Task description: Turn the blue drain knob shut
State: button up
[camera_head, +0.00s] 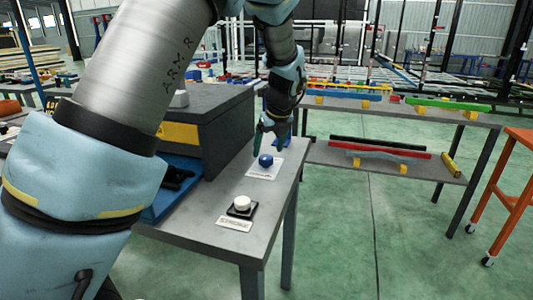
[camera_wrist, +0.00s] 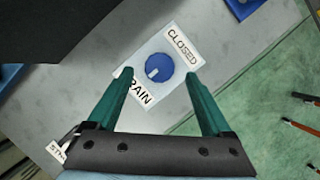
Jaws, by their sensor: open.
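The blue drain knob (camera_head: 266,160) stands on a white label plate (camera_head: 264,173) on the grey bench. In the wrist view the knob (camera_wrist: 159,67) is a round blue dial with a white pointer mark at its lower left, toward the word ending in "RAIN". The word "CLOSED" (camera_wrist: 182,47) is printed at the upper right of the plate. My gripper (camera_wrist: 158,74) is open, its two green fingers apart, with the knob showing between and slightly beyond the fingertips. Contact with the knob cannot be told. In the head view my gripper is partly hidden by my wrist.
A white round button (camera_head: 242,203) on a black base sits nearer on the bench (camera_head: 200,235). A dark grey box (camera_head: 215,115) stands left of the knob. A shelf with coloured bars (camera_head: 385,154) and an orange stand (camera_head: 510,180) are to the right. Green floor lies between.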

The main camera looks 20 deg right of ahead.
aim_at(266, 157)
jog(key=shift+x, duration=1.8)
grip_shut()
jog(key=shift+p, duration=0.4)
